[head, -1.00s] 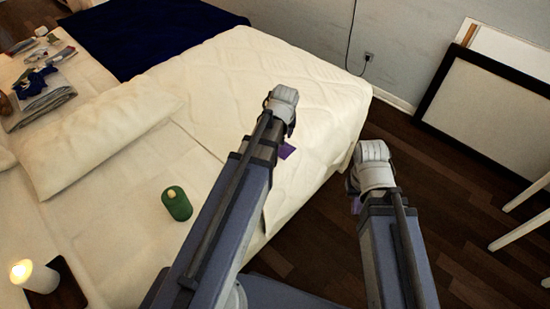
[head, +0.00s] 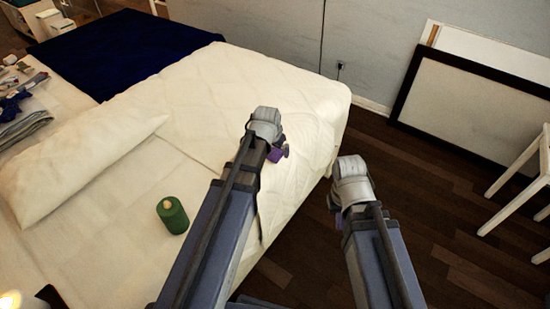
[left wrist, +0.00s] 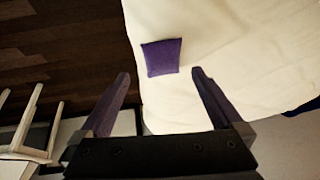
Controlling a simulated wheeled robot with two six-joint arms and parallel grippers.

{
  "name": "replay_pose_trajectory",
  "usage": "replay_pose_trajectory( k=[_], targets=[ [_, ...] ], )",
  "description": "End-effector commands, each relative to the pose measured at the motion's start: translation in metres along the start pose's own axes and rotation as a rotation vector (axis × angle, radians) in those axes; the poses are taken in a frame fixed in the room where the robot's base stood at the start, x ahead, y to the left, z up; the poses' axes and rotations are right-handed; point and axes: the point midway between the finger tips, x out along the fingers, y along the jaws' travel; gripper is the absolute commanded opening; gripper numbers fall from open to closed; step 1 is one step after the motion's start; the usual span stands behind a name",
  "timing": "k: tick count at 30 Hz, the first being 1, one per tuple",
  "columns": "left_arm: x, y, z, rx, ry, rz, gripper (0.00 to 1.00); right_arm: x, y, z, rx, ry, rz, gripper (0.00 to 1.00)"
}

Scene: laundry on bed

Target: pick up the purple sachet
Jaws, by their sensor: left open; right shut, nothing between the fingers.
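The purple sachet (left wrist: 162,57) lies flat on the white bedding near the bed's edge in the left wrist view. My left gripper (left wrist: 160,74) is open and empty, its two fingers apart, with the sachet beyond the fingertips and roughly between their lines. In the head view my left gripper (head: 276,152) is over the bed near its right edge. A purple patch shows beside it there, but I cannot tell sachet from finger. My right gripper (head: 337,212) is shut and empty, over the floor right of the bed; its fingers are mostly hidden.
A long pillow (head: 85,165) and a navy blanket (head: 125,50) lie farther off. A dark-framed board (head: 470,100) leans on the wall, with a white stool (head: 525,180) at right. Dark floor lies between.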

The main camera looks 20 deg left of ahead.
Motion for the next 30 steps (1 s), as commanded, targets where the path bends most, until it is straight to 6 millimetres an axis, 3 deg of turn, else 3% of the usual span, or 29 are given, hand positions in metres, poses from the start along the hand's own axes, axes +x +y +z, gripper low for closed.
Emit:
replay_pose_trajectory(
  k=[8,18,27,30],
  targets=[
    [0.01,-0.001,0.001,-0.001,0.0,0.0,1.0,0.009,-0.001,-0.001,0.0,0.0,0.0,0.0],
    [0.051,-0.004,0.002,0.0,-0.001,0.0,1.0,0.046,-0.004,-0.003,0.0,0.0,0.0,0.0],
    [0.052,-0.005,0.001,-0.001,0.0,0.0,1.0,0.046,-0.004,-0.003,0.0,0.0,0.0,0.0],
    [0.052,-0.005,0.001,-0.001,0.0,0.0,0.9,0.046,-0.004,-0.003,0.0,0.0,0.0,0.0]
  ],
)
